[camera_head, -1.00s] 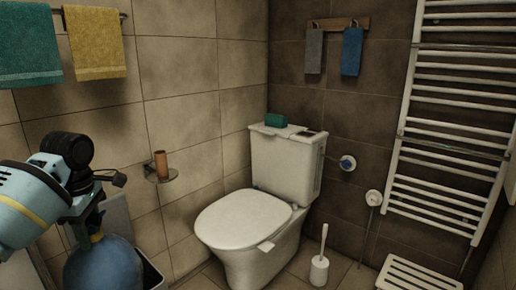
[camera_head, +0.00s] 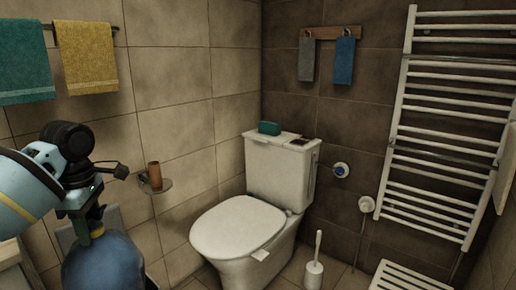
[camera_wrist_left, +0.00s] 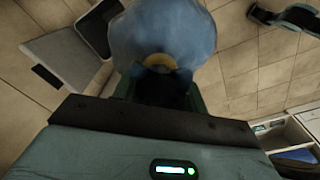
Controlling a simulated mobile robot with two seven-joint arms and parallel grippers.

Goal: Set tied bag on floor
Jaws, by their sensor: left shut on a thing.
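The blue tied bag (camera_head: 108,264) hangs at the lower left of the head view, cut off by the bottom edge. My left gripper (camera_head: 90,220) is shut on its gathered top. In the left wrist view the rounded blue bag (camera_wrist_left: 165,32) fills the top middle, just beyond the dark jaws of my left gripper (camera_wrist_left: 158,84). A yellow-orange band shows at the bag's neck. The bag is held in the air. The tiled floor (camera_wrist_left: 262,68) shows beyond the bag in the left wrist view.
A toilet (camera_head: 240,228) stands in the corner, with a toilet brush (camera_head: 314,268) on its right. A white slatted stool (camera_head: 400,280) is at the lower right, below a towel radiator (camera_head: 440,130). A wall-mounted cup holder (camera_head: 155,183) is near my left arm.

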